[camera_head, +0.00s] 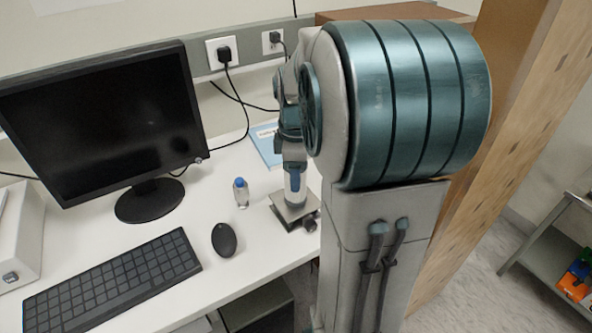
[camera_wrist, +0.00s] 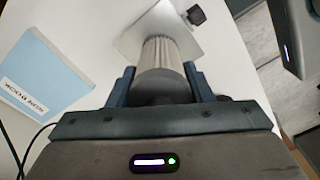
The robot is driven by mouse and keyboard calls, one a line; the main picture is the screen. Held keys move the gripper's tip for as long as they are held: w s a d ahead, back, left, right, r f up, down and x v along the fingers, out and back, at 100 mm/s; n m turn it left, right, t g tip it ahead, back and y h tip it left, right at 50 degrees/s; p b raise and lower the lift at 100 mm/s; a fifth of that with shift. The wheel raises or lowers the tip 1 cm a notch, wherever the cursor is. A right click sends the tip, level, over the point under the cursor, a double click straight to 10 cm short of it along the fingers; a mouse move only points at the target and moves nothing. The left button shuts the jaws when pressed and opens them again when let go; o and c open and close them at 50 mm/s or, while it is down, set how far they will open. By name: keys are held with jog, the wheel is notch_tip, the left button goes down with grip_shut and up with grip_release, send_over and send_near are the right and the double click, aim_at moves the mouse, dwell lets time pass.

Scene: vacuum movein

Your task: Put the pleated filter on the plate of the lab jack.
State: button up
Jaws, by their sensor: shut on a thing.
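The pleated filter (camera_wrist: 160,54) is a grey-white ribbed cylinder. My gripper (camera_wrist: 163,82) is shut on it, one finger on each side, in the wrist view. The lab jack's square metal plate (camera_wrist: 189,30) lies beyond the filter's far end. In the head view, my gripper (camera_head: 294,180) points down over the lab jack (camera_head: 287,211), and the filter (camera_head: 295,197) shows below the fingers, upright over the plate. I cannot tell whether its lower end touches the plate. My arm hides part of the jack's surroundings.
A small bottle with a blue cap (camera_head: 241,193) stands left of the jack. A mouse (camera_head: 224,239), a keyboard (camera_head: 112,282) and a monitor (camera_head: 105,125) are further left. A blue-and-white book (camera_head: 267,143) lies behind. A wooden panel (camera_head: 480,150) stands at the right.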

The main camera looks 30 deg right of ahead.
jog(key=shift+f, duration=0.15)
jog(key=o, duration=1.1)
jog(key=shift+c, duration=0.2)
notch_tip(320, 180, up, 12)
jog(key=shift+f, duration=0.1)
jog(key=s+a+f+m+t, duration=0.3)
jog(key=s+a+f+m, duration=0.7)
jog(key=s+a+m, duration=0.1)
jog(key=shift+s+a+m, duration=0.3)
jog(key=shift+s+a, duration=0.25)
jog(key=shift+s, duration=0.3)
